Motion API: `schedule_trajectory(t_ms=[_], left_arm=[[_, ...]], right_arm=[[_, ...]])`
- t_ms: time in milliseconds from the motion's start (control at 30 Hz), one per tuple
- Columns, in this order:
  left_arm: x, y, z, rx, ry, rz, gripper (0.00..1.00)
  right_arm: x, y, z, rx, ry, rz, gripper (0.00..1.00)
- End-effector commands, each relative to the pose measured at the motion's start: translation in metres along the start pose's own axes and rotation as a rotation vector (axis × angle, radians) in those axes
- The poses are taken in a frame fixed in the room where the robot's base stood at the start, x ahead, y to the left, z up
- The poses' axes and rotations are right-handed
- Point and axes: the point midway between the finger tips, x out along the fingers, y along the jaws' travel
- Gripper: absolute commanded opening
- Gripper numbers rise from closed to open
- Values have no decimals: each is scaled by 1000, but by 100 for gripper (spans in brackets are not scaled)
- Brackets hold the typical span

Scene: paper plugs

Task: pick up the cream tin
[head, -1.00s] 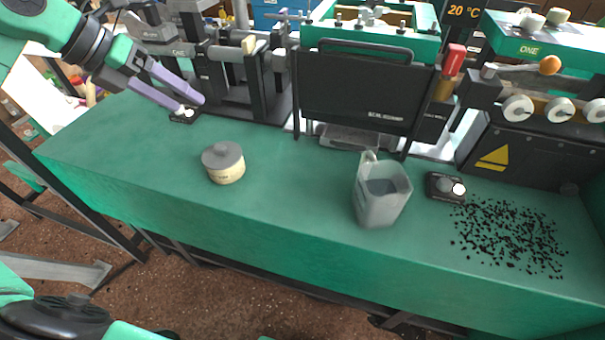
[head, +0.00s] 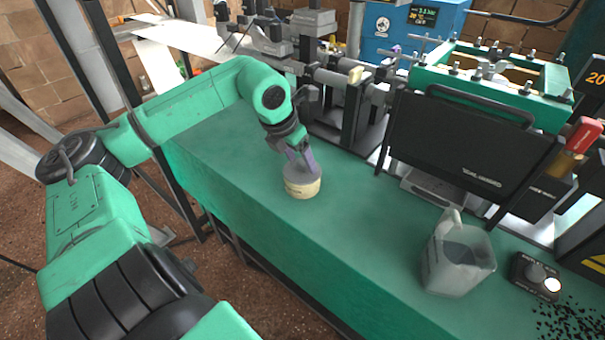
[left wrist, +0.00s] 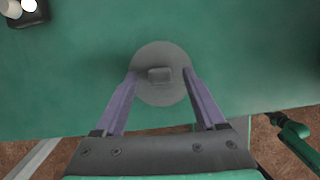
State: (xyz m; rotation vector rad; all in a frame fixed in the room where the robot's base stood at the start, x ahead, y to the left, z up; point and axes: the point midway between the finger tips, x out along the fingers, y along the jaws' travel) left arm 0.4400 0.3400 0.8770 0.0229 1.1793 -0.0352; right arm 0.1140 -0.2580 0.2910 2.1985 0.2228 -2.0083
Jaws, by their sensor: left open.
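The cream tin (head: 302,187) stands upright on the green bench, a cream-coloured round body with a grey lid. In the left wrist view its grey lid (left wrist: 160,62) with a small knob shows from above. My left gripper (head: 301,164) is over the tin from above. In the left wrist view the two purple fingers of my left gripper (left wrist: 160,78) are open, one at each side of the lid. I cannot tell whether they touch it. My right gripper is not in view.
A grey jug (head: 456,262) and a small black device with a white knob (head: 537,277) stand to the right on the green bench (head: 350,235). Black bits lie scattered at the far right. Machines and a black panel (head: 460,150) line the back.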

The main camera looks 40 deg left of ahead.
Motion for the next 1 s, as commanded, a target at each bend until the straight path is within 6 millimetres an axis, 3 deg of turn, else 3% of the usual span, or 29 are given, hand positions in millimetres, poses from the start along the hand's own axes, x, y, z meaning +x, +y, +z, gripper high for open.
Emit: schedule_trajectory(t_ms=[133, 167, 300, 333, 367, 1000], left_arm=[[1, 0, 0, 0, -1, 0, 73], [1, 0, 0, -1, -1, 0, 69], [1, 0, 0, -1, -1, 0, 15], [1, 0, 0, -1, -1, 0, 4], [1, 0, 0, -1, -1, 0, 0], [1, 0, 0, -1, -1, 0, 0]], right_arm=[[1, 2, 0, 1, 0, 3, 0], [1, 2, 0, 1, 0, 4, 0], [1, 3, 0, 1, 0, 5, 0], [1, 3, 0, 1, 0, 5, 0], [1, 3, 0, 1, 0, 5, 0], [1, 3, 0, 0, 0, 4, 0]])
